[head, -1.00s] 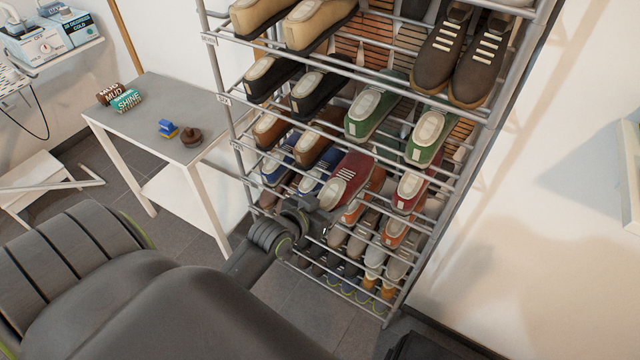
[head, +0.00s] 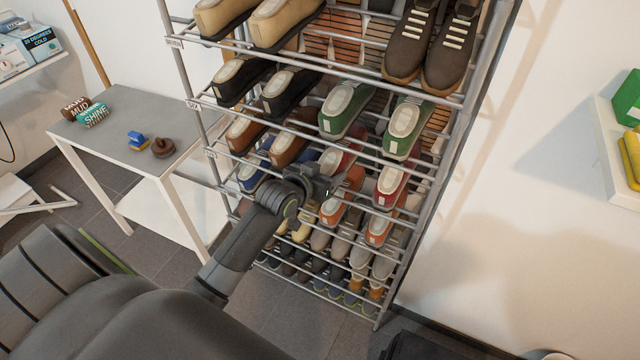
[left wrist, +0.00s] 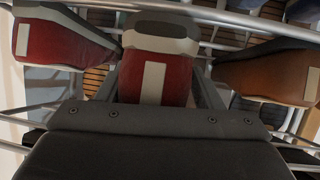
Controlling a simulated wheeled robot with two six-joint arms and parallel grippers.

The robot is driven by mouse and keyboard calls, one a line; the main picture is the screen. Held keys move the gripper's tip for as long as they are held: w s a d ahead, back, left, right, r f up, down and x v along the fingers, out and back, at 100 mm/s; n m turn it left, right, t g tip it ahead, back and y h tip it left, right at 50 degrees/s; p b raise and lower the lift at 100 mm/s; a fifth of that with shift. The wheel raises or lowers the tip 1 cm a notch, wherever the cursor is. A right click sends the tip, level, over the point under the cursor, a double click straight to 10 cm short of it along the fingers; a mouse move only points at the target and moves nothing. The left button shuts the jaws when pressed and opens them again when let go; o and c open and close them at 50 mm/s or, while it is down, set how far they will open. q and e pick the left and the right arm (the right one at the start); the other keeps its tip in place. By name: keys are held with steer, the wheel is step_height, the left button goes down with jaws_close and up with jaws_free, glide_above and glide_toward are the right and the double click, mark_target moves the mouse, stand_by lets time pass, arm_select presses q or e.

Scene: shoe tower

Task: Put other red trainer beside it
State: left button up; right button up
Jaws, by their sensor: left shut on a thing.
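One red trainer (head: 392,182) with a pale sole and heel patch stands on a middle level of the shoe rack (head: 452,150). My left gripper (head: 328,186) is shut on the other red trainer (head: 341,160), to the left of the first, at the same level. The gripper and wrist hide its lower part, and I cannot tell whether it touches the bars. In the left wrist view the held trainer (left wrist: 155,75) is in the middle, heel towards me, with the standing red trainer (left wrist: 60,45) apart on the left. My right gripper is out of view.
Blue shoes (head: 250,176) share the level on the left. Green shoes (head: 404,130) and brown shoes (head: 290,145) stand above, orange ones (head: 380,228) below. Rack bars run close around my gripper. A grey table (head: 110,140) with a brush stands to the left.

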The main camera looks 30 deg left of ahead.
arm_select(q)
steer(key=w+b, duration=0.1)
steer(key=w, duration=0.2)
steer(key=shift+w+a+r+b, duration=0.1)
steer(key=shift+w+r+b, duration=0.1)
steer(key=shift+w+b, duration=0.15)
steer(key=shift+w+f, duration=0.15)
steer(key=shift+f, duration=0.05)
steer(key=shift+w+f+b, duration=0.1)
steer(key=shift+f+b, duration=0.55)
steer(key=shift+f, duration=0.15)
steer(key=o, duration=1.5)
steer(key=shift+f, duration=0.1)
steer(key=shift+o, duration=0.2)
